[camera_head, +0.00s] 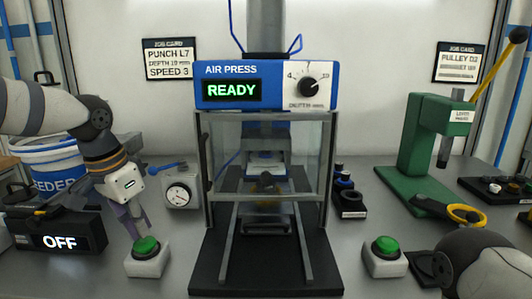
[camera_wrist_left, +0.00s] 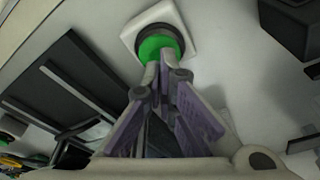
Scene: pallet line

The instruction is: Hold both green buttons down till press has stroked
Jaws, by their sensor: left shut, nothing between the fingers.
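The left green button (camera_head: 146,245) sits on a pale block left of the air press (camera_head: 265,84). The right green button (camera_head: 385,247) is on a matching block to the press's right, with nothing on top of it. My left gripper (camera_head: 137,232) is shut and empty, pointing down at the left button. In the left wrist view its closed fingertips (camera_wrist_left: 162,72) overlap the near edge of the green button (camera_wrist_left: 158,46); whether they touch is unclear. The press display reads READY. My right arm shows at the lower right; its gripper does not show.
A clear guard (camera_head: 310,160) fronts the press. A dial gauge (camera_head: 179,195) stands behind the left button, and a box reading OFF (camera_head: 60,241) is at far left. A green arbor press (camera_head: 422,150) and yellow-handled tool (camera_head: 464,214) are at right.

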